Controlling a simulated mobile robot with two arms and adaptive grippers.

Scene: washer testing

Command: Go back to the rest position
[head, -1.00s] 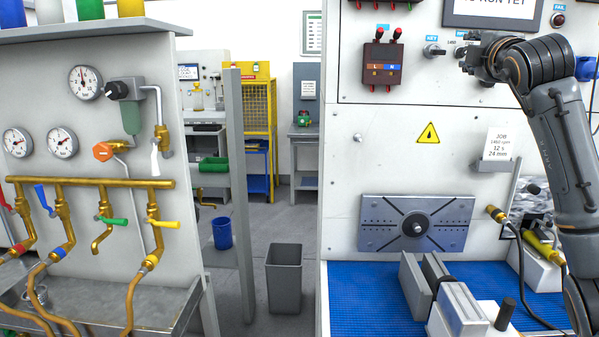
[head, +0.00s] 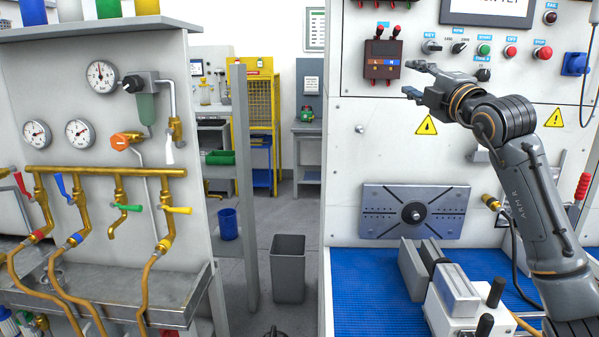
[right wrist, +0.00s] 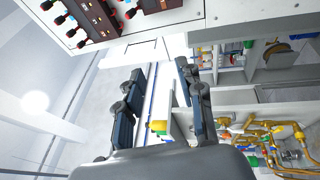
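My right gripper (head: 412,80) is raised in front of the upright test panel (head: 345,200), pointing left in the head view. Its two fingers are spread apart with nothing between them. The right wrist view also shows the two fingers (right wrist: 160,72) wide apart and empty. In the head view the gripper is just right of the dark red terminal box (head: 382,60) and below the row of switches. My left gripper cannot be made out. A small dark shape shows at the bottom edge of the head view, too cut off to identify.
Below my right arm are a slotted plate (head: 372,213), a grey vise (head: 412,268) and a blue mat (head: 370,310). On the left stands a pipe panel with gauges and valves (head: 127,208). A grey bin (head: 288,270) stands in the floor gap.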

